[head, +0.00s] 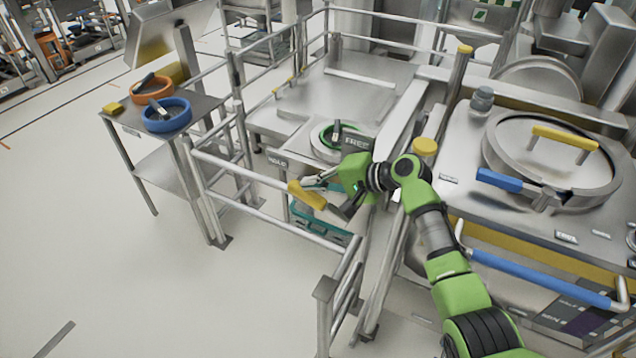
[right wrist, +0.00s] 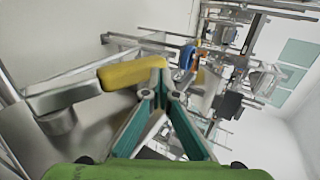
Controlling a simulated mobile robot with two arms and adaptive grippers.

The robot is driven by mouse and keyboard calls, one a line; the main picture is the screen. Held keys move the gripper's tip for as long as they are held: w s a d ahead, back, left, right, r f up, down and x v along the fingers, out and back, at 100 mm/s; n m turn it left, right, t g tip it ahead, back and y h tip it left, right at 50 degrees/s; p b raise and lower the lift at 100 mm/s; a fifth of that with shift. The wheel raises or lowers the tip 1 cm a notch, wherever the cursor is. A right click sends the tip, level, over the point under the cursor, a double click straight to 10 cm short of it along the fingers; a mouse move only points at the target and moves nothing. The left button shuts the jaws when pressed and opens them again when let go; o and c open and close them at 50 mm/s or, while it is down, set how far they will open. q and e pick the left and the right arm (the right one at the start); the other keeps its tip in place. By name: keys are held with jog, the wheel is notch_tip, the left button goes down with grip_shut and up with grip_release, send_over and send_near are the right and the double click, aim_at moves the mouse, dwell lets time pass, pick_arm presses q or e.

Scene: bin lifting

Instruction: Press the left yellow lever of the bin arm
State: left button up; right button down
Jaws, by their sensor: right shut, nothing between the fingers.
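A yellow lever (head: 307,196) sticks out near the railing in the middle of the head view. In the right wrist view the yellow lever (right wrist: 130,73) sits at the end of a grey metal arm (right wrist: 65,97). My right gripper (head: 318,183) is at the lever, its fingers pointing left. In the right wrist view the teal fingers of my right gripper (right wrist: 165,94) are closed together, empty, with their tips right by the lever's right end. I cannot tell whether they touch it. My left gripper is out of view.
Metal railings (head: 262,218) run around the spot. A side table (head: 190,105) with a blue ring (head: 168,118) and an orange ring (head: 150,90) stands left. A round-lidded machine (head: 515,165) stands right. A teal crate (head: 318,230) is below. Open floor lies front left.

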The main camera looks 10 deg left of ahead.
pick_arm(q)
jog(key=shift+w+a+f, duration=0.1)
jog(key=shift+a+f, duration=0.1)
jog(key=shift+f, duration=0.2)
pick_arm(e)
jog(key=shift+w+a+f, duration=0.15)
jog(key=shift+a+f, duration=0.3)
jog(key=shift+f, duration=0.05)
jog(key=shift+f, duration=0.1)
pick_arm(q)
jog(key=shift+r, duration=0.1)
